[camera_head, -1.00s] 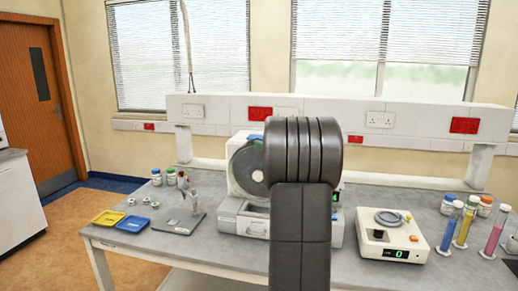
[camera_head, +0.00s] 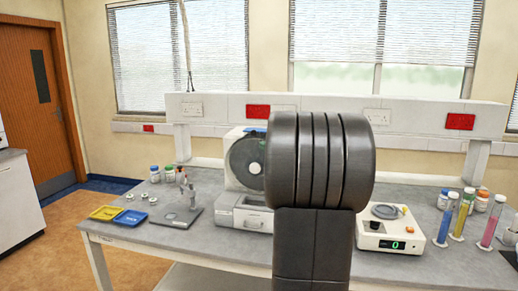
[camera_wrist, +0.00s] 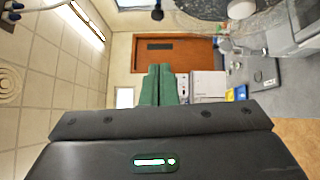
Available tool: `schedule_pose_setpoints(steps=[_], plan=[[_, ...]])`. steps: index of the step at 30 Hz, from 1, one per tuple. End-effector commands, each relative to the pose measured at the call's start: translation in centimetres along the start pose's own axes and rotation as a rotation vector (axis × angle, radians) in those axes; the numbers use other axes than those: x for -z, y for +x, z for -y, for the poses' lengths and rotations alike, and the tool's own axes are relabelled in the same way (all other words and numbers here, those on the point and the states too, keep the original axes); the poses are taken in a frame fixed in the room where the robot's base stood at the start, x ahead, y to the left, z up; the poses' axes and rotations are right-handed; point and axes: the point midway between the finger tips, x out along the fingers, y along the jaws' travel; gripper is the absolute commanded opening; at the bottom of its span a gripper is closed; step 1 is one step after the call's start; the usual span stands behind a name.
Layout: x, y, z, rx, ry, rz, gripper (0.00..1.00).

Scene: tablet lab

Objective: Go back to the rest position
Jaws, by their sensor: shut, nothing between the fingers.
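My gripper shows in the wrist view, its two green fingers (camera_wrist: 159,86) pressed together with nothing between them. They point into open room, with the brown door (camera_wrist: 172,52) behind them. In the head view my dark arm link stands upright in the middle and hides the gripper. The arm also covers part of the white machine with a round dark window (camera_head: 246,160) on the bench.
The grey bench (camera_head: 150,232) carries a yellow tray (camera_head: 105,213), a blue tray (camera_head: 132,221), a small stand (camera_head: 181,217), a white balance (camera_head: 383,241) reading 0 and coloured cylinders (camera_head: 445,219) at right. Several jars stand at the back.

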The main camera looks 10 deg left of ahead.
Motion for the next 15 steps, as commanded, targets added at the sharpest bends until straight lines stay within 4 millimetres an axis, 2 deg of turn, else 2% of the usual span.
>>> schedule_pose_setpoints(steps=[1,6,15], plan=[[-0.1,-0.8,0.1,-0.001,0.000,0.002,0.00],[0.0,-2.0,0.1,0.001,0.000,0.000,0.00],[0.0,-2.2,0.1,0.001,0.001,0.000,0.00]])
